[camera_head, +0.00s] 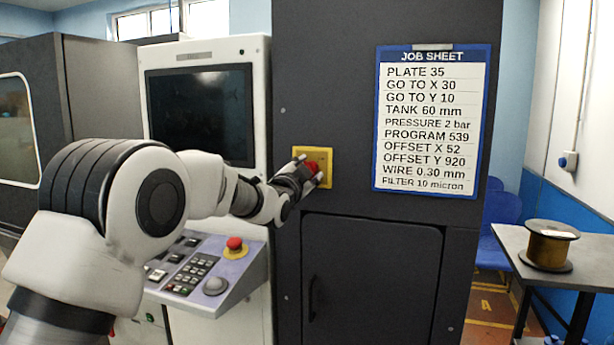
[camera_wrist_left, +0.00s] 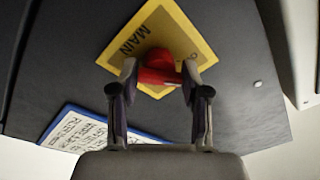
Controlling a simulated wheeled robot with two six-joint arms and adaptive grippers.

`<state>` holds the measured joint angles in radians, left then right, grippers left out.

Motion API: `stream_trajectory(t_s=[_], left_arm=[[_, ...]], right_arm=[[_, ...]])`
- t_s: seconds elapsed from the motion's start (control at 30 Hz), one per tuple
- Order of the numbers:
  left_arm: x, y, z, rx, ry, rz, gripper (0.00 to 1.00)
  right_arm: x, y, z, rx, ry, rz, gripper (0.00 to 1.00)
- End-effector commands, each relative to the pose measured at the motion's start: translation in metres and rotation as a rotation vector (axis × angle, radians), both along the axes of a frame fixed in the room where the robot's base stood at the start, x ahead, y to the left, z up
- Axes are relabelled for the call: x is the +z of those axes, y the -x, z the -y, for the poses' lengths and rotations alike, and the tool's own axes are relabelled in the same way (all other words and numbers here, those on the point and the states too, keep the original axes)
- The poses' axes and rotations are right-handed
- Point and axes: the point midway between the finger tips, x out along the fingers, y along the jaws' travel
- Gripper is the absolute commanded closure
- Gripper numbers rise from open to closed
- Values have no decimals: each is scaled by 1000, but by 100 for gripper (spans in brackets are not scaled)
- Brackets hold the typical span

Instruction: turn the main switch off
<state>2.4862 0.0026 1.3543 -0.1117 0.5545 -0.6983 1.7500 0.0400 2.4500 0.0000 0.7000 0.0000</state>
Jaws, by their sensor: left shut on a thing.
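The main switch is a red knob (camera_head: 313,168) on a yellow plate (camera_head: 326,155) on the dark cabinet front. In the left wrist view the red knob (camera_wrist_left: 160,66) sits on the yellow plate (camera_wrist_left: 188,32), which is lettered MAIN. My left gripper (camera_head: 312,172) reaches the switch, and in the wrist view its two fingers (camera_wrist_left: 158,82) are closed on the knob from both sides. Part of the knob and the lower part of the plate are hidden by the fingers. My right gripper is not in view.
A blue-framed job sheet (camera_head: 433,120) hangs right of the switch. A control panel (camera_head: 205,262) with a red stop button (camera_head: 235,243) stands below my left arm, under a dark screen (camera_head: 200,112). A table (camera_head: 520,248) with a wire spool (camera_head: 550,247) stands at right.

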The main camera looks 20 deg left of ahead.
Motion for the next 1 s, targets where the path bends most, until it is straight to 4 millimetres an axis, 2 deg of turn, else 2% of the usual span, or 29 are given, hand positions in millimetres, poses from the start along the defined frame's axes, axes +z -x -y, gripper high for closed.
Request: stream_trajectory(t_s=[0.03,0.4,0.93,0.97,1.0], left_arm=[[-7,0,1,0,30,-12,88],[-6,0,2,-1,193,-18,88],[-5,0,1,0,219,-19,88],[-5,0,1,0,219,-19,43],[-5,0,1,-1,219,-18,40]], right_arm=[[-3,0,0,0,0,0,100],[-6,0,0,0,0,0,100],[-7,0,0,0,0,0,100],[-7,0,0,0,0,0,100],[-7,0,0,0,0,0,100]])
